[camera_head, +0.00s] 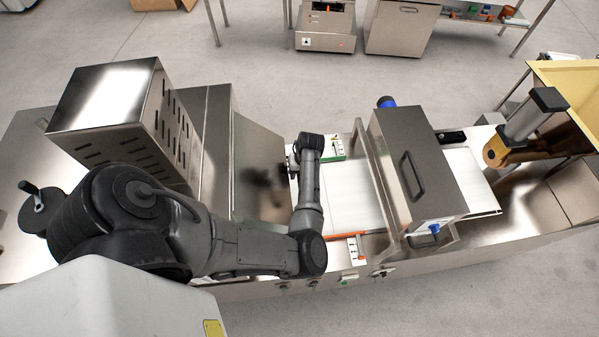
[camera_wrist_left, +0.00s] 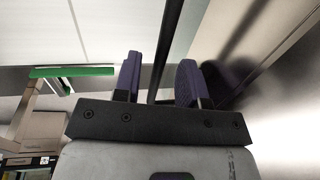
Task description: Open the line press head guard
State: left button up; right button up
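A steel guard box (camera_head: 415,160) with a dark bar handle (camera_head: 411,176) stands over the white belt, right of centre in the head view; I take it to be the line press head guard. It looks closed. My left gripper (camera_head: 291,166) is left of it, at the belt's left end beside a steel panel, well apart from the handle. In the left wrist view its two purple-padded fingers (camera_wrist_left: 158,82) are spread. A dark rod or edge (camera_wrist_left: 165,40) shows between them; I cannot tell whether they touch it. My right gripper is not seen.
The white belt (camera_head: 345,200) runs under the guard. A slotted steel box (camera_head: 170,130) and an upright steel panel (camera_head: 258,165) stand left of my gripper. A yellow hopper (camera_head: 570,85) is at the far right. Open floor lies behind the line.

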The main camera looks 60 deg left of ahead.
pick_arm(q)
jog(key=shift+f, duration=0.1)
jog(key=shift+c, duration=0.4)
grip_shut()
